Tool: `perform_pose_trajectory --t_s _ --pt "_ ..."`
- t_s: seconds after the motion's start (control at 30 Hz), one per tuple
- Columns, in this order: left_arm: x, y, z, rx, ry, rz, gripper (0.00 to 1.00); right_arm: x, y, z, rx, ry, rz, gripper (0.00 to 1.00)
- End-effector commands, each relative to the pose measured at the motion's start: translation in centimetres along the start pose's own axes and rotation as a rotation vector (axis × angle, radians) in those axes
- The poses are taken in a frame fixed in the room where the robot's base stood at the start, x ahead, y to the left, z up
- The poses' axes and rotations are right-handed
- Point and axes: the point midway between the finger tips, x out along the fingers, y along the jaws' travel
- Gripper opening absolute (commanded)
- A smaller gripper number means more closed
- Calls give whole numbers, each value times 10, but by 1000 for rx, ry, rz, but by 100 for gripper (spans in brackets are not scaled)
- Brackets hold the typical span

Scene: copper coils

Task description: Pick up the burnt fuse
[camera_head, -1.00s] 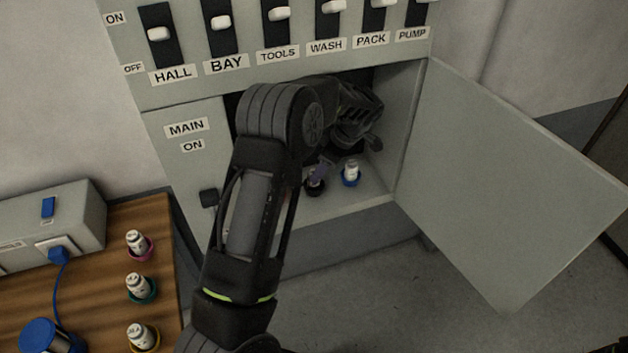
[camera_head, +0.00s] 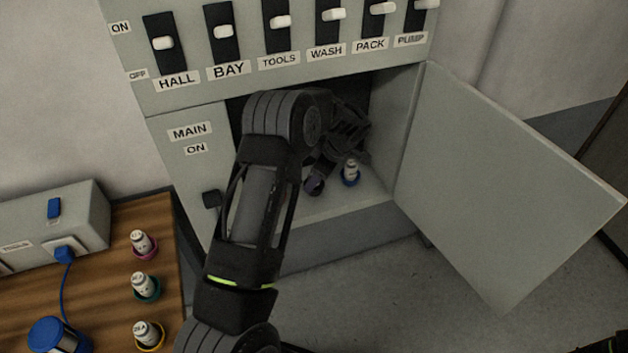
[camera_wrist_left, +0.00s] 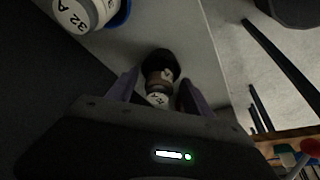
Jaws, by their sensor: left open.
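A fuse with a brownish, darkened body (camera_wrist_left: 158,78) stands in a dark holder (camera_wrist_left: 160,58) on the cabinet floor, in the left wrist view. My left gripper (camera_wrist_left: 155,92) is open, with one finger on each side of this fuse; whether the fingers touch it is unclear. In the head view my left gripper (camera_head: 316,182) reaches down inside the open cabinet and hides most of that fuse. A white fuse (camera_head: 351,170) in a blue holder stands just right of it; its "32 A" label shows in the left wrist view (camera_wrist_left: 78,14).
The open cabinet door (camera_head: 505,185) stands out to the right. Labelled switches (camera_head: 280,22) line the panel above the opening. Three white fuses in pink (camera_head: 143,243), green (camera_head: 146,287) and yellow (camera_head: 148,335) holders stand on the wooden bench, near a grey box (camera_head: 50,222).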

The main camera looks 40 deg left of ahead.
Motion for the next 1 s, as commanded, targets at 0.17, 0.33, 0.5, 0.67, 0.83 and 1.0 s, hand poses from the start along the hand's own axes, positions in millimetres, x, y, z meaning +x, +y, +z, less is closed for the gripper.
perform_pose_trajectory --t_s 0.17,0.33,0.5,0.67,0.83,1.0 --pt "0 0 0 0 0 0 52 0 0 0 0 0 0 0" --pt "0 0 0 0 0 0 38 0 0 0 0 0 0 0" --pt "0 0 0 0 0 0 24 0 0 0 0 0 0 0" --pt "0 0 0 0 0 0 11 0 0 0 0 0 0 0" --pt "0 0 0 0 0 0 0 0 0 0 0 0 0 0" --pt "0 0 0 0 0 0 0 0 0 0 0 0 0 0"
